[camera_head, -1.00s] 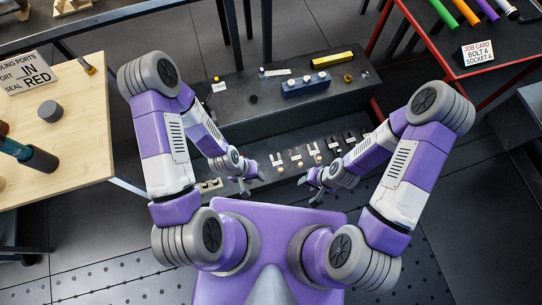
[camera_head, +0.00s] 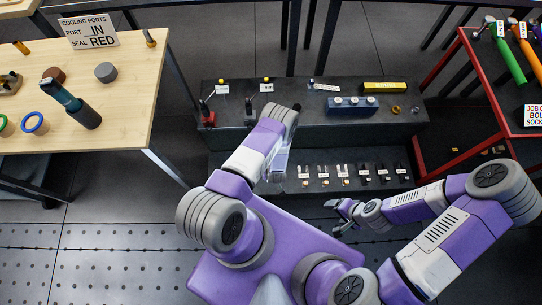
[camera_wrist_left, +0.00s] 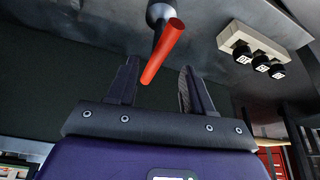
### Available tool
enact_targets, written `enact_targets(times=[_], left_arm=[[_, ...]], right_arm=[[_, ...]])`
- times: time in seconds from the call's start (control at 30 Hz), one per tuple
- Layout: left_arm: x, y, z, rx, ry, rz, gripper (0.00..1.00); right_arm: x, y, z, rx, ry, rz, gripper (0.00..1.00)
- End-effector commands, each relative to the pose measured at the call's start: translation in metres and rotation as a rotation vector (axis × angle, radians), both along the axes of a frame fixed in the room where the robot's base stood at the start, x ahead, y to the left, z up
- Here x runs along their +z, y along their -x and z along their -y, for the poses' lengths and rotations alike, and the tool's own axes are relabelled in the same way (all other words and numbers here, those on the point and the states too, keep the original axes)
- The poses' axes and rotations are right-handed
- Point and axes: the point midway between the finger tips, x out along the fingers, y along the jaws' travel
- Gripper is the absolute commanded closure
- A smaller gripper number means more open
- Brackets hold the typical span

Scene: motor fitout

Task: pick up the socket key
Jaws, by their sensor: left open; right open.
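Tools with coloured handles lie on the red-framed table at the right of the head view, a green-handled one (camera_head: 508,55) and an orange-handled one (camera_head: 528,50). I cannot tell surely which is the socket key. My right gripper (camera_head: 336,216) is open and empty in front of the dark bench, far from these tools. My left gripper (camera_wrist_left: 158,78) is open in the left wrist view; in the head view my own arm hides it. A red rod-like handle (camera_wrist_left: 164,48) on a grey round mount shows between its fingers, with no visible grip on it.
The dark stepped bench (camera_head: 285,135) holds a blue block (camera_head: 352,107), a yellow bar (camera_head: 384,88) and several small labelled parts. A wooden table (camera_head: 125,95) stands at left, with a sign (camera_head: 88,31). A job card (camera_head: 533,115) stands on the red-framed table. A pale block (camera_wrist_left: 250,40) carries black knobs.

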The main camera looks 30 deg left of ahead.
Motion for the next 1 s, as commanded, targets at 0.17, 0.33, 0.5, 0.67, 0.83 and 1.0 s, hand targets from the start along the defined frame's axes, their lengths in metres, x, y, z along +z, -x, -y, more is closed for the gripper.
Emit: enact_targets(times=[0.17,0.33,0.5,0.67,0.83,1.0], left_arm=[[-0.022,-0.005,-0.005,0.0,0.0,0.0,0.49],[-0.047,-0.012,-0.008,-0.001,0.0,0.0,0.49],[-0.064,-0.018,-0.013,-0.001,0.001,-0.002,0.49],[-0.066,-0.02,-0.014,-0.002,0.001,-0.001,0.49],[-0.065,-0.02,-0.014,-0.002,0.001,-0.001,0.56],[-0.065,-0.02,-0.014,-0.002,0.001,-0.001,0.82]], right_arm=[[-0.012,0.0,0.0,0.0,0.0,0.0,0.24],[-0.026,0.0,0.0,0.0,0.0,0.0,0.24],[-0.034,0.0,0.0,0.0,0.0,0.0,0.24],[-0.034,0.0,0.0,0.0,0.0,0.0,0.24],[-0.034,0.0,0.0,0.0,0.0,0.0,0.24],[-0.034,0.0,0.0,0.0,0.0,0.0,0.24]])
